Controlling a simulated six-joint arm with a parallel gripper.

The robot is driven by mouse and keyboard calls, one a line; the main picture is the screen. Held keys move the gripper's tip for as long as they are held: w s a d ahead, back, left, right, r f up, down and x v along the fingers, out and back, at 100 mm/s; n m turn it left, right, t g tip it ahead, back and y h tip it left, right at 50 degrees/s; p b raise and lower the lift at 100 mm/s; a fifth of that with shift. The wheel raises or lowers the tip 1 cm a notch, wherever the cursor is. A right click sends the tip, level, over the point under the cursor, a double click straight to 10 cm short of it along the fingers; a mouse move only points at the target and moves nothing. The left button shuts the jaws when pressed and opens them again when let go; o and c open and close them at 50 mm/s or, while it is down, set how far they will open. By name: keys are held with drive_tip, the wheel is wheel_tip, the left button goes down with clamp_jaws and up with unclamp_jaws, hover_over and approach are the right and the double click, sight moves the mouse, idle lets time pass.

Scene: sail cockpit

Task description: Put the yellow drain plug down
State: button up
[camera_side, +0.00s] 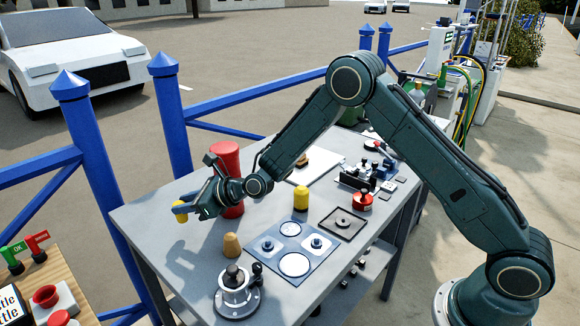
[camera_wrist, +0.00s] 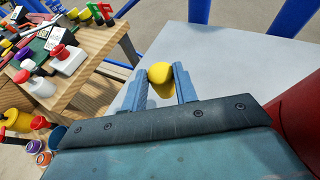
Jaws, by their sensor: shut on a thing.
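A small yellow piece, which I take to be the yellow drain plug (camera_side: 181,216), is at the tip of my gripper (camera_side: 182,208) in the side view. In the wrist view the drain plug (camera_wrist: 160,72) sits between the two blue fingers of my gripper (camera_wrist: 160,78). My gripper is shut on it and holds it above the left end of the grey table (camera_side: 170,232). The plug's lower part is hidden in the wrist view.
A tan peg (camera_side: 231,245), a round metal fitting (camera_side: 237,290), a blue-grey plate with discs (camera_side: 293,263) and a yellow cylinder (camera_side: 301,198) stand nearby. The table's left corner is bare.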

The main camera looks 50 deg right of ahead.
sight(187, 218)
drive_tip(key=shift+f, duration=2.05)
drive_tip(key=shift+f, duration=0.2)
drive_tip(key=o, duration=1.1)
drive_tip(key=shift+c, duration=0.2)
drive_tip(key=shift+r, duration=0.2)
drive_tip(key=shift+s+d+r, duration=0.2)
drive_tip(key=shift+s+d, duration=0.1)
drive_tip(key=shift+s, duration=0.1)
drive_tip(key=v, duration=1.1)
drive_tip(key=shift+a, duration=0.1)
